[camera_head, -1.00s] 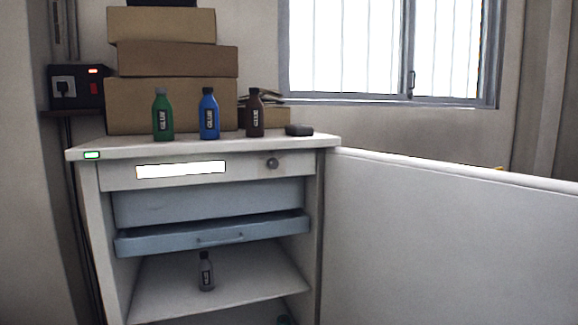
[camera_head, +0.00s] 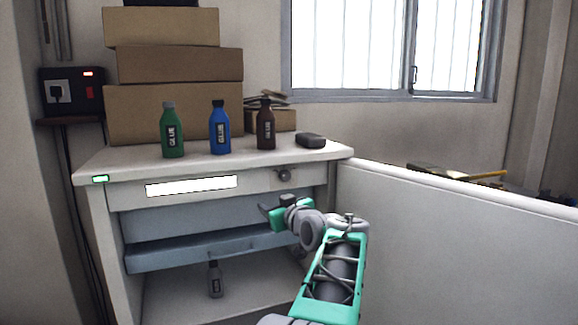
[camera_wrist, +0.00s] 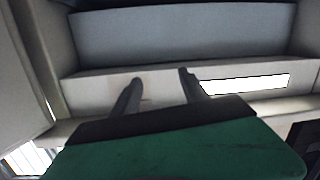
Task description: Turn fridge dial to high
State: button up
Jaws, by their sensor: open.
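The fridge (camera_head: 95,190) stands open, with its door (camera_head: 430,225) swung out to the right. The dial (camera_head: 283,175) is a small dark round knob at the right end of the fridge's upper front panel, right of a white label strip (camera_head: 191,186). My gripper (camera_head: 267,213) is below and slightly left of the dial in the head view, apart from it, in front of the blue drawer. In the wrist view, my gripper (camera_wrist: 160,76) shows two separated fingers with nothing held. They point toward the panel beside the label (camera_wrist: 245,83). I cannot make out the dial there.
Green (camera_head: 172,132), blue (camera_head: 219,130) and brown (camera_head: 265,128) glue bottles stand on the fridge top, with a small dark object (camera_head: 311,140) and stacked boxes (camera_head: 170,108) nearby. A grey bottle (camera_head: 215,280) stands inside. The open door bounds the right side.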

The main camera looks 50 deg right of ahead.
jog(key=h, duration=0.2)
send_near(287, 177)
jog(key=shift+t, duration=0.4)
jog(key=p+x, duration=0.1)
jog(key=x, duration=0.1)
jog(key=p+x, duration=0.1)
jog(key=x, duration=0.5)
jog(key=shift+w+d+f+p, duration=0.2)
jog(key=shift+f+p, duration=0.1)
jog(key=shift+p, duration=0.1)
grip_shut()
